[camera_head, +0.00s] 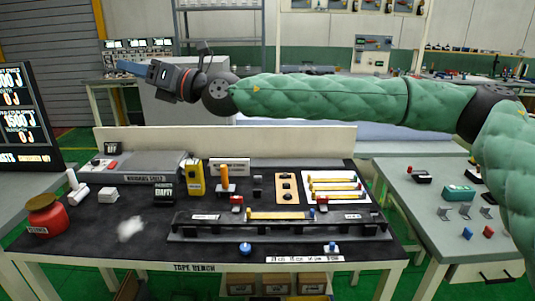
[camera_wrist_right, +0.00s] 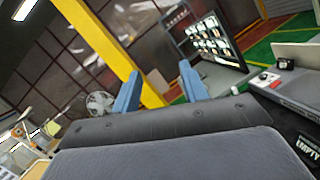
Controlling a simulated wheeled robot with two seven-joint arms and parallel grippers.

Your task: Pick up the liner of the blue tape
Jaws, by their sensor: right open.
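My right gripper (camera_head: 135,68) is raised above the far left of the bench, well away from the tapes. In the right wrist view its two blue fingers (camera_wrist_right: 160,88) are apart with nothing between them. A yellow strip (camera_head: 280,215) with a blue end piece (camera_head: 312,213) lies along the dark rail (camera_head: 210,228) on the bench. Several similar yellow strips lie on a white card (camera_head: 311,198) at the bench's right. I cannot tell which part is the blue tape's liner. A round blue piece (camera_head: 245,249) sits at the front edge. My left gripper is not in view.
A red jar (camera_head: 47,216), a white rag-like patch (camera_head: 130,228) and a yellow device (camera_head: 195,176) are on the black bench top. A grey box (camera_head: 145,166) stands at the back left. A grey side table (camera_head: 425,200) with small parts stands right.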

